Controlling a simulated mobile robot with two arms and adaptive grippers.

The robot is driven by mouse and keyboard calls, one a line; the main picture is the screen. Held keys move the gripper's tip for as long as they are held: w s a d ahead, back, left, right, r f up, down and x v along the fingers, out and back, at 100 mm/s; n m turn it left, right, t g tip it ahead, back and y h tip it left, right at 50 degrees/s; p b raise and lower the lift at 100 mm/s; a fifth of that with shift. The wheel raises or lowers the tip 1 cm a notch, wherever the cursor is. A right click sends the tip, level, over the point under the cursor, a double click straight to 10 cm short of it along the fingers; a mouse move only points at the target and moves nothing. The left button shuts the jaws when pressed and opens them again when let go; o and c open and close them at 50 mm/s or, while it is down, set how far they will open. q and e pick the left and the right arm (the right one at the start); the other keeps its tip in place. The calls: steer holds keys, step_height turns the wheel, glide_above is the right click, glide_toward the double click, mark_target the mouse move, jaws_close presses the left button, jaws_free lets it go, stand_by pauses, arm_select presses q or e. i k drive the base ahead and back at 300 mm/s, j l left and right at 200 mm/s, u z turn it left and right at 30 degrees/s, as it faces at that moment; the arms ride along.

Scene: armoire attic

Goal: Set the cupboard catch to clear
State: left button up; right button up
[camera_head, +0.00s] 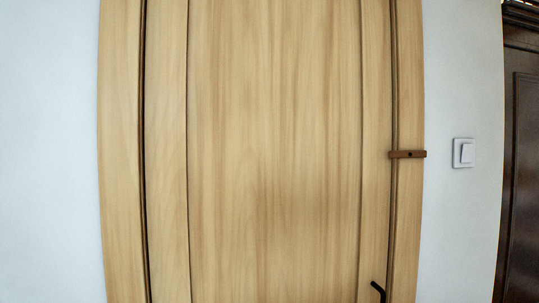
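The cupboard catch (407,154) is a small brown bar with a dark pivot dot near its middle. It lies level across the gap between the light wooden door (275,150) and the right side of its frame (409,220), so its left end overlaps the door's edge. The door looks closed. A black handle (378,291) shows at the door's lower right, cut off by the bottom of the view. Neither of my grippers is in view.
A white wall switch (463,153) sits on the pale wall just right of the catch. A dark brown wooden piece of furniture or door (522,160) stands at the far right edge. The wall at left (50,150) is bare.

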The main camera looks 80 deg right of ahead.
mark_target(393, 154)
steer(key=z, duration=3.6)
